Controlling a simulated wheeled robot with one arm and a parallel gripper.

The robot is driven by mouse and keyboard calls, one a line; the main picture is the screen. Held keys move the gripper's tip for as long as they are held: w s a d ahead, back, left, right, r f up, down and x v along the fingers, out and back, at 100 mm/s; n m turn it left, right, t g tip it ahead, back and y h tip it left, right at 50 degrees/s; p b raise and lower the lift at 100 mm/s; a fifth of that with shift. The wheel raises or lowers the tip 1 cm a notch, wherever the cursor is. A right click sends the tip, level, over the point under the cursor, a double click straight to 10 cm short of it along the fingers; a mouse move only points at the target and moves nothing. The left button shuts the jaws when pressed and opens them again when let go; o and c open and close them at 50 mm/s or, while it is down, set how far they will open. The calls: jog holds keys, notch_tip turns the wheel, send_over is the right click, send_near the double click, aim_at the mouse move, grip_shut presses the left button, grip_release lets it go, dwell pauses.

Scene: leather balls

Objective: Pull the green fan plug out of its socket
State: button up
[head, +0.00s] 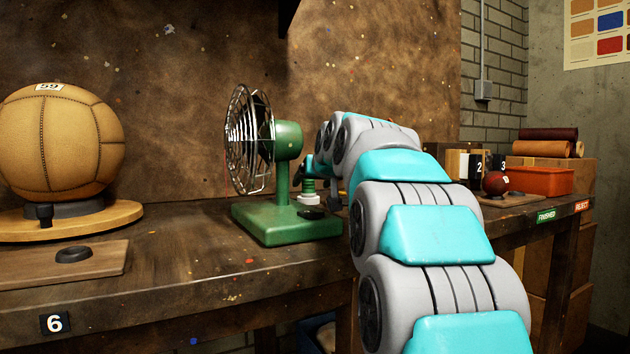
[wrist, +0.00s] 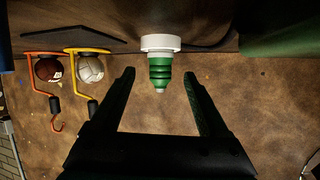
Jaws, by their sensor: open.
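In the wrist view, the ridged green plug (wrist: 159,72) hangs from the white socket (wrist: 160,43) near the top centre. My gripper (wrist: 159,75) is open, with one dark finger on each side of the plug's end and a visible gap on both sides. In the head view my arm bends over the bench to the plug and hides part of the gripper.
The green fan (head: 287,160) stands close left of the plug. A tan leather ball (head: 60,140) sits on a stand at the left. A dark red ball (head: 496,183) and an orange bin (head: 540,180) are at the right.

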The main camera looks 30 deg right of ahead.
aim_at(310, 185)
jog(key=shift+x, duration=2.15)
grip_shut()
